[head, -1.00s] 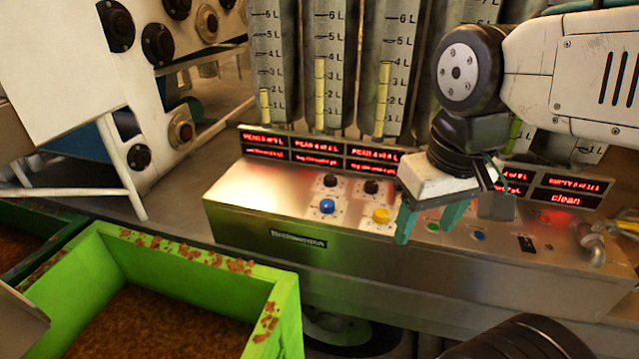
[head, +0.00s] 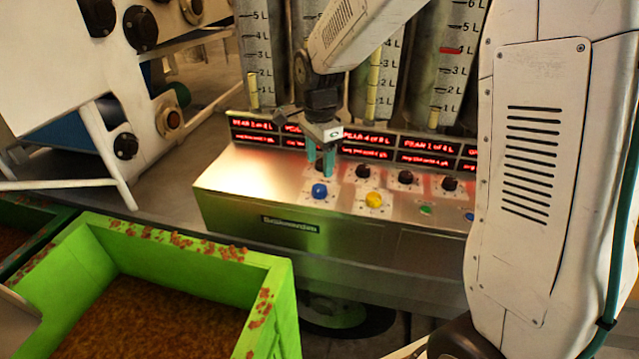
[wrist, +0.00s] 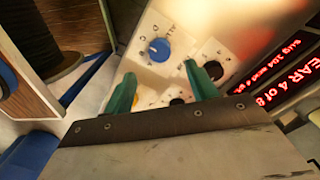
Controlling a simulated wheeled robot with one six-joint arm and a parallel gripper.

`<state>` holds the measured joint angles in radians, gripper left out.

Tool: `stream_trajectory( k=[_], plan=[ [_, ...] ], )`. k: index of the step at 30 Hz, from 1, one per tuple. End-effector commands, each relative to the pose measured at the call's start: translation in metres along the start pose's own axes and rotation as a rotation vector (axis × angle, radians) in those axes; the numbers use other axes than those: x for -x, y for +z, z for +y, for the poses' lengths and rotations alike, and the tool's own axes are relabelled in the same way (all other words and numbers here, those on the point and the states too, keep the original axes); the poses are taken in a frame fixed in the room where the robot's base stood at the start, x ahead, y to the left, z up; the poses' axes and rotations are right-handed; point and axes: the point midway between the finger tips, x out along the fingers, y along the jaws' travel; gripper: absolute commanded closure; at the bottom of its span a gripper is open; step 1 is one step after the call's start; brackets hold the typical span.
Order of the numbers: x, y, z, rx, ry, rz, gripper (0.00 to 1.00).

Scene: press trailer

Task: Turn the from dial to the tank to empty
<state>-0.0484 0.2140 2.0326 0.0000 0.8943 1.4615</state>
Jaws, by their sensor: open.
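The control panel (head: 230,180) has a blue dial (head: 319,190), a yellow dial (head: 374,199) and a row of black dials (head: 405,177) behind them. Small labels are unreadable, so I cannot tell which is the from dial. My gripper (head: 320,172) points down at the panel's left part, just behind the blue dial. Its teal fingers are apart and cover the area of the leftmost black dial. In the wrist view the blue dial (wrist: 160,49) lies beyond the open fingertips, and a black dial (wrist: 213,70) is beside the right fingertip. I cannot tell whether they touch.
Graduated tanks (head: 440,60) with yellow level bars stand behind red displays (head: 430,150); one tank has a red mark. A green crate (head: 180,270) of brown pulp is at front left. A white machine (head: 60,80) stands at left. My arm hides the panel's right side.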

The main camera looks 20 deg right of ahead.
Motion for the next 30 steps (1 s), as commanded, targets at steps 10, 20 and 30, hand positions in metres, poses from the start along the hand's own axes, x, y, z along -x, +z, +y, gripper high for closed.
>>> stream_trajectory(
  k=[10, 20, 30],
  plan=[
    [-0.053, 0.0, 0.001, -0.002, 0.004, 0.0, 0.42],
    [-0.075, 0.0, 0.0, -0.001, 0.001, 0.0, 0.42],
    [-0.074, 0.0, 0.0, -0.001, 0.0, 0.0, 0.87]
  ],
)
